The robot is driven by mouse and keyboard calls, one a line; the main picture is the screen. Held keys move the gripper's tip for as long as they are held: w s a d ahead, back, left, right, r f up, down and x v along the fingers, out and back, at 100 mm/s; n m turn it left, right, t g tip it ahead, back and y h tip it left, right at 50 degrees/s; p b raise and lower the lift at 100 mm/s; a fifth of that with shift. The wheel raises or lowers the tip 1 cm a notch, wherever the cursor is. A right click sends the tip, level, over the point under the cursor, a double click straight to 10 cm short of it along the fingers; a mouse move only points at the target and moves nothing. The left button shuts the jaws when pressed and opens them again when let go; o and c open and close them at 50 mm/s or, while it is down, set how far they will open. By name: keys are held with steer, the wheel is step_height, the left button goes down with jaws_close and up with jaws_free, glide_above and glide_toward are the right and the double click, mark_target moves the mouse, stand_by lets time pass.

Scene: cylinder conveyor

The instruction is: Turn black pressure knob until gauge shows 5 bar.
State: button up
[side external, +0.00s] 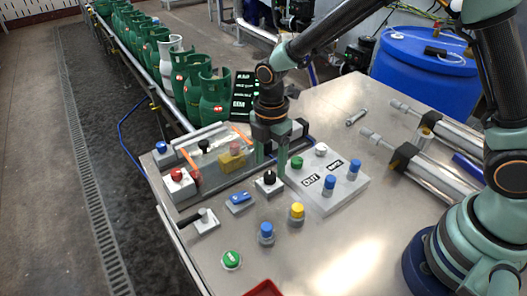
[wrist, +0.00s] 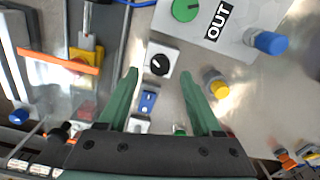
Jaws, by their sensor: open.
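A black knob (side external: 269,178) with a light pointer line sits on a small white square base on the steel table. In the wrist view the knob (wrist: 159,63) lies just beyond and between my fingertips. My gripper (side external: 270,160) points down over the knob, and its green fingers (wrist: 160,76) are spread with nothing between them. The fingers look apart from the knob; the exact height gap is hard to tell. No gauge face can be made out in either view.
A white panel (side external: 334,192) marked OUT with green and blue knobs stands right of the knob. A blue switch (side external: 240,199), yellow knob (side external: 296,212) and blue knob (side external: 266,231) are close by. Green gas cylinders (side external: 213,103) line the conveyor behind.

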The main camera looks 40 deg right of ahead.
mark_target(270, 175)
steer(key=shift+f, duration=1.8)
jaws_close()
